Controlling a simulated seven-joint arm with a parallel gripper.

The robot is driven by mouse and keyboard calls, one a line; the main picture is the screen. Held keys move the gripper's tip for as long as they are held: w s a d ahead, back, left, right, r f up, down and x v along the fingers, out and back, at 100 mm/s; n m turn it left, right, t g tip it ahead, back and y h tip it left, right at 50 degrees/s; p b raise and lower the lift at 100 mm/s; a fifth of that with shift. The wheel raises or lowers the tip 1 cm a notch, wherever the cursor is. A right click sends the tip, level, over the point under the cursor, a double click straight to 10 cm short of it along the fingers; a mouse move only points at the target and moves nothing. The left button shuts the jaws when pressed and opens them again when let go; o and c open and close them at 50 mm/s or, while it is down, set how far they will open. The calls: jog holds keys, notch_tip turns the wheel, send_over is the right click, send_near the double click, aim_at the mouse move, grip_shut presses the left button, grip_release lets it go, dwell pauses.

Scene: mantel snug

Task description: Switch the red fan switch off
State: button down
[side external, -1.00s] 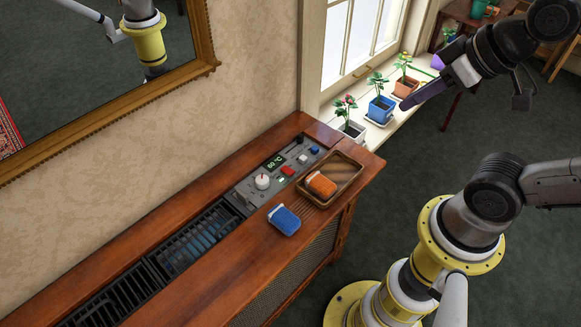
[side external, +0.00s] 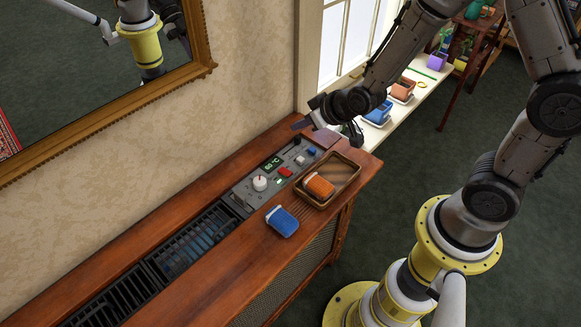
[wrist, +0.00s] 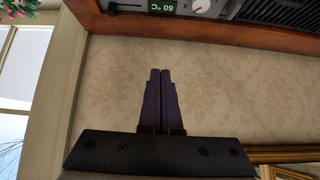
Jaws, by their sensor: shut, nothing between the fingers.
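The red switch (side external: 285,172) sits on the grey control panel (side external: 242,190) set in the wooden cabinet top. In the wrist view, I cannot see the switch; only part of the panel shows at the top edge, with a display (wrist: 155,5) and a dial. My gripper (side external: 298,124) is near the wall, above the back right end of the panel and apart from the switch. In the wrist view, its dark fingers (wrist: 160,73) are together and empty, with wallpaper behind them.
A white dial (side external: 260,183) and a blue button (side external: 312,151) flank the switch. A wooden tray (side external: 345,169) holds an orange object (side external: 319,186); a blue one (side external: 282,220) lies on the cabinet. A black vent (side external: 185,240) lies left.

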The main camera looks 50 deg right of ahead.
notch_tip(320, 180, down, 6)
jog(key=s+g, duration=0.1)
jog(key=s, duration=0.1)
jog(key=shift+s+a+g, duration=0.2)
jog(key=shift+g, duration=0.1)
jog(key=shift+r, duration=0.1)
send_over(287, 173)
jog(key=f, duration=0.8)
jog(key=shift+s+d+f, duration=0.1)
jog(key=shift+s+f, duration=0.4)
jog(key=shift+f, duration=0.9)
jog(key=shift+s+f, duration=0.1)
jog(key=shift+f, duration=0.5)
jog(key=shift+s+f, duration=0.25)
jog(key=shift+f, duration=0.15)
jog(key=shift+w+r, duration=0.1)
